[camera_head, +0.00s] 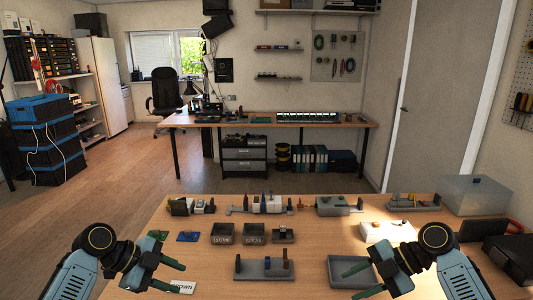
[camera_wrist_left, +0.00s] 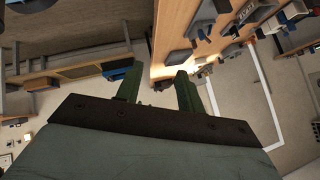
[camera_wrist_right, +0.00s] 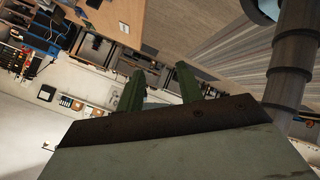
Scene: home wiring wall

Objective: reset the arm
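My left gripper (camera_head: 172,275) is above the front left of the wooden table (camera_head: 215,270) in the head view. Its green fingers are apart with nothing between them, and they also show in the left wrist view (camera_wrist_left: 157,90). My right gripper (camera_head: 352,280) is above the front right of the table, near a grey tray. Its fingers are apart and empty, also in the right wrist view (camera_wrist_right: 160,90). Both arms reach in from the front corners, and neither gripper holds anything.
A grey tray (camera_head: 338,270), a grey fixture (camera_head: 263,268) and a labelled card (camera_head: 183,287) lie near the grippers. Two small bins (camera_head: 254,234), a blue board (camera_head: 188,237) and several wiring parts stand behind. A clear box (camera_head: 476,195) is at the right.

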